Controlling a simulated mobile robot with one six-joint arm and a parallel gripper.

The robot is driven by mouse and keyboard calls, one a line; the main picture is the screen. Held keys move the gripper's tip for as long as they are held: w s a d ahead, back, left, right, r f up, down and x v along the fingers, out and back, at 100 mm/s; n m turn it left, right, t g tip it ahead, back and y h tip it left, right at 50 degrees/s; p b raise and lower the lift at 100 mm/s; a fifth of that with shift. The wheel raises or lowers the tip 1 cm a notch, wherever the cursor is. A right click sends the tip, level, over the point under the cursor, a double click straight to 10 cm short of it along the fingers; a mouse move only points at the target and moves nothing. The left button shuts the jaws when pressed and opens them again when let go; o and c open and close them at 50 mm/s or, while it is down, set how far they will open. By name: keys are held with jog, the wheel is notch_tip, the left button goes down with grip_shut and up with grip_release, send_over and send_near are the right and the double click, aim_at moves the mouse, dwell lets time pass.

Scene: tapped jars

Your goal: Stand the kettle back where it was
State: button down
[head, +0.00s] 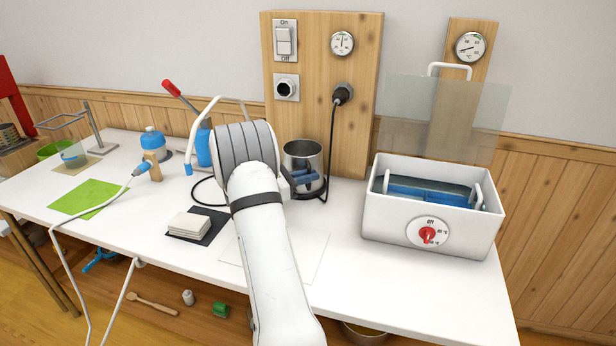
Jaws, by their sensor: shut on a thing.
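The kettle (303,152) is an open-topped steel vessel near the back of the white table, in front of the wooden wall panel. It looks upright. My gripper (304,180) is at its near side, with its blue fingers low against the front, and is shut on the kettle. My arm and the fingers hide part of the kettle's lower front, so the exact grip and whether its bottom touches the table cannot be told. A black cord (330,140) runs from the socket (343,94) down beside the kettle; part of it lies on the table to the left.
A white water bath (428,215) with a red dial stands at the right. A pale sheet lies under my arm.

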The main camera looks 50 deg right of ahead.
jog(key=c, duration=1.4)
grip_release()
jog(key=shift+a, duration=0.1)
jog(key=shift+p+v, duration=0.55)
jog(key=shift+v, duration=3.35)
jog(key=v, duration=0.8)
jog(key=shift+f, duration=0.1)
jog(key=shift+s, duration=0.1)
